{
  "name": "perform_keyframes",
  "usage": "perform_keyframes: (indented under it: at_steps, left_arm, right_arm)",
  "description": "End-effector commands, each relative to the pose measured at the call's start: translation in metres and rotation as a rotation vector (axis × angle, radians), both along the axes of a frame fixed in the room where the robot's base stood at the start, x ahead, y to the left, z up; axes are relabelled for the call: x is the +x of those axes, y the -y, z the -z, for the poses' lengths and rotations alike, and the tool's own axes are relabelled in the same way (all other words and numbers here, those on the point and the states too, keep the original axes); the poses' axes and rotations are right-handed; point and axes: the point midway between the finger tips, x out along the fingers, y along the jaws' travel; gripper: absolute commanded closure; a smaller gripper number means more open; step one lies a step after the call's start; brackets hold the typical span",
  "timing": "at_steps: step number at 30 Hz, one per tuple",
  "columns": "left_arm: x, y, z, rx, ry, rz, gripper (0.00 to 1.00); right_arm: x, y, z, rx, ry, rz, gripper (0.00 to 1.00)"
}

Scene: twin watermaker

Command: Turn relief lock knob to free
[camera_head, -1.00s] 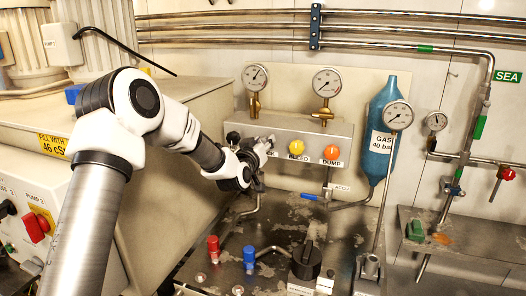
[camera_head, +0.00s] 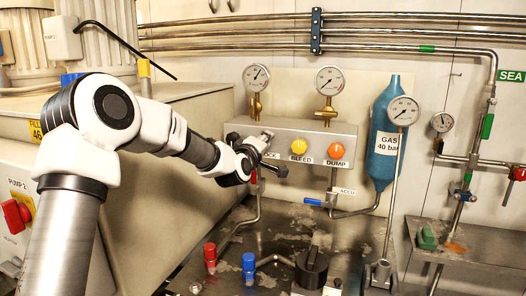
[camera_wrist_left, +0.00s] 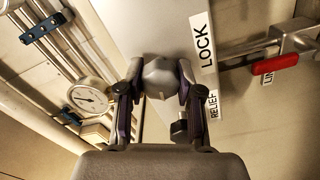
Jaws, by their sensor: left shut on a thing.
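A grey faceted knob (camera_wrist_left: 160,76) sits between the fingers of my left gripper (camera_wrist_left: 158,92) in the left wrist view. Both fingers touch its sides, and the gripper is shut on it. A LOCK label (camera_wrist_left: 203,45) and a RELIEF label (camera_wrist_left: 214,105) show to the right of the knob. Where the knob points cannot be told. My right gripper is not in view.
A black knob (camera_head: 233,137) is left of the gripper. The yellow BLEED knob (camera_head: 299,146) and orange DUMP knob (camera_head: 336,150) are to the right. Gauges (camera_head: 256,77) stand above the panel, and a blue gas bottle (camera_head: 384,150) is further right. Pipes run below.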

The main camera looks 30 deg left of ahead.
Motion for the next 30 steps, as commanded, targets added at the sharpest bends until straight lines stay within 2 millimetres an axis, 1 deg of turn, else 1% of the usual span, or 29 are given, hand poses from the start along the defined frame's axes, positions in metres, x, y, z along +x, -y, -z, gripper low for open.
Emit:
perform_keyframes:
  at_steps: [1,7,13,25,26,27,30]
  left_arm:
    - [0.0005,0.0009,0.0024,-0.023,0.007,0.002,0.99]
    - [0.0005,0.0006,-0.0001,-0.106,0.028,0.001,0.99]
    - [0.0005,0.0007,-0.0015,-0.141,0.037,0.002,0.99]
    - [0.0005,0.0007,-0.0026,-0.146,0.039,0.002,0.99]
    - [0.0005,0.0006,-0.0027,-0.146,0.039,0.002,0.54]
    - [0.0004,0.0006,-0.0026,-0.146,0.039,0.002,0.40]
    - [0.0003,0.0005,-0.0021,-0.146,0.038,0.002,0.39]
  right_arm:
    - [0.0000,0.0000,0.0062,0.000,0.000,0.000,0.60]
    - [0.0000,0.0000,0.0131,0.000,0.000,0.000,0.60]
    - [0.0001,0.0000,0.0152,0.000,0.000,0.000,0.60]
    - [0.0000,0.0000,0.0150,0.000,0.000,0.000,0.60]
    - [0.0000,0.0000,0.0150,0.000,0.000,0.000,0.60]
    - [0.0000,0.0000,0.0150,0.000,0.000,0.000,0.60]
    - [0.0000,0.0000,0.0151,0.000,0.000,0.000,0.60]
